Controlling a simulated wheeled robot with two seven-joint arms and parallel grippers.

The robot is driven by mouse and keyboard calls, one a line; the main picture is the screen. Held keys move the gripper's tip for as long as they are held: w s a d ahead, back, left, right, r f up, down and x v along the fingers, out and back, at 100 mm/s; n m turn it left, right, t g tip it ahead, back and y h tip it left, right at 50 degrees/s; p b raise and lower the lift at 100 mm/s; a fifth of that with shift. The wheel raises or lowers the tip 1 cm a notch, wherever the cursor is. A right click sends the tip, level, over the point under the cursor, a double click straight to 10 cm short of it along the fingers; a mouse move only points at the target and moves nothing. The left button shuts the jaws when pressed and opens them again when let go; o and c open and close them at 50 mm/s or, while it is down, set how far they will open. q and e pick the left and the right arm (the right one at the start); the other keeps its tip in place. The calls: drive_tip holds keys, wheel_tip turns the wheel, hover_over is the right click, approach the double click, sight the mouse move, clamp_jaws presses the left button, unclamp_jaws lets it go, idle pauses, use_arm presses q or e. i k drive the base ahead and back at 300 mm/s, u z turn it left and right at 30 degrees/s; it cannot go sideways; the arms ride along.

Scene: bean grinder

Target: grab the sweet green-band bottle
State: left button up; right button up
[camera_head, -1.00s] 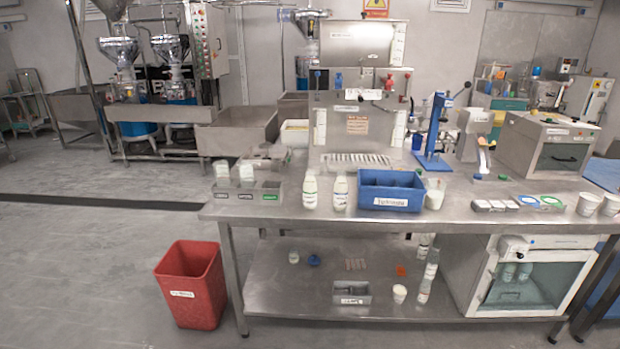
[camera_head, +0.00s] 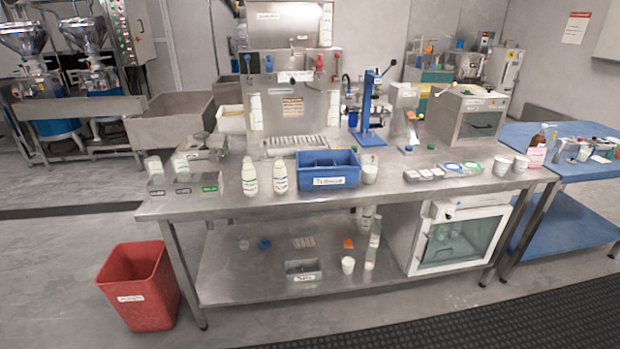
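Two white bottles with printed labels stand on the steel table, the left one (camera_head: 250,177) and the right one (camera_head: 280,176), just left of the blue bin (camera_head: 328,183). Their bands and lettering are too small to tell which is sweet or green-banded. Two pale containers, one (camera_head: 153,167) and another (camera_head: 180,164), stand at the table's left end by a grey holder with a green tag (camera_head: 210,189). Clear bottles (camera_head: 374,238) stand on the lower shelf. Neither of my grippers is in view.
A red bin (camera_head: 140,288) stands on the floor at the left. Cups (camera_head: 502,166), a blue press stand (camera_head: 368,110) and a glass-doored cabinet (camera_head: 462,240) are at the right. A blue table (camera_head: 590,205) with small items adjoins.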

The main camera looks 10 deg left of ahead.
sight(251, 189)
drive_tip(key=z, duration=1.1)
drive_tip(key=i, duration=2.5)
drive_tip(key=u, duration=2.3)
